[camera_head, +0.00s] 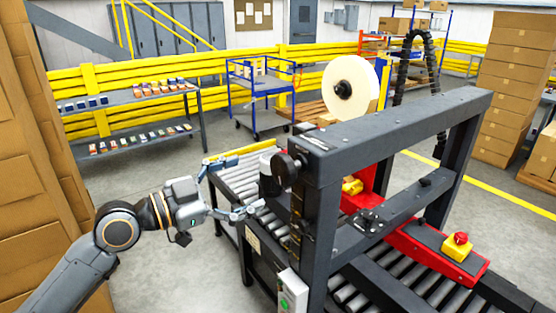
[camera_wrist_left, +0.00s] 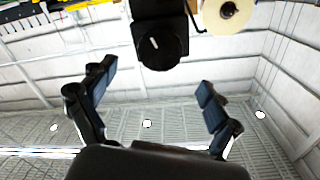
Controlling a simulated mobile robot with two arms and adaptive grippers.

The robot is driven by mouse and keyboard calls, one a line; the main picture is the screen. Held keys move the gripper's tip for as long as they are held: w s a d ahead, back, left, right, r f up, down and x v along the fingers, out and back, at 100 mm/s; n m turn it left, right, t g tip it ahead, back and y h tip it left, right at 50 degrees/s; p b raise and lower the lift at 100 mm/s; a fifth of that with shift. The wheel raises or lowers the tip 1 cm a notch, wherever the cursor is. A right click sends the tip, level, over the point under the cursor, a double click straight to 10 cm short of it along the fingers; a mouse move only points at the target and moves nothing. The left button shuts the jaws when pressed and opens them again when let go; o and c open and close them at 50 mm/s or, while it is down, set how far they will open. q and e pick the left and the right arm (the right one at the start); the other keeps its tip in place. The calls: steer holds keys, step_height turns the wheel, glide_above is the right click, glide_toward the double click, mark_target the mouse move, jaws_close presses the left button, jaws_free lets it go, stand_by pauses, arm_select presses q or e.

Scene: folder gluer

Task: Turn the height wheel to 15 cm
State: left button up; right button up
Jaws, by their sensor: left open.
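The height wheel (camera_head: 284,171) is a dark round knob on the near left post of the black machine frame (camera_head: 330,165). In the left wrist view the wheel (camera_wrist_left: 161,46) is a black disc with a small pale mark, near the top centre. My left gripper (camera_head: 241,186) is open and empty, left of the wheel and apart from it, with its fingers pointing toward the machine. In the left wrist view the gripper's spread fingers (camera_wrist_left: 156,80) are below the wheel in the picture. No scale reading is legible. My right gripper is not in view.
A roller conveyor (camera_head: 238,180) runs through the frame. A white tape roll (camera_head: 350,89) sits above it. A red-and-yellow stop button (camera_head: 460,239) is on the right, a white switch box (camera_head: 293,292) in front. Stacked cartons (camera_head: 30,170) stand at left.

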mark_target(278, 171)
arm_select(q)
steer(key=p+x, duration=0.3)
steer(key=x, duration=0.4)
steer(key=shift+w+d+r, duration=0.15)
steer(key=shift+w+d, duration=0.1)
steer(key=shift+d, duration=0.1)
steer(key=shift+w+d, duration=0.3)
steer(key=shift+d, duration=0.1)
steer(key=c, duration=1.1)
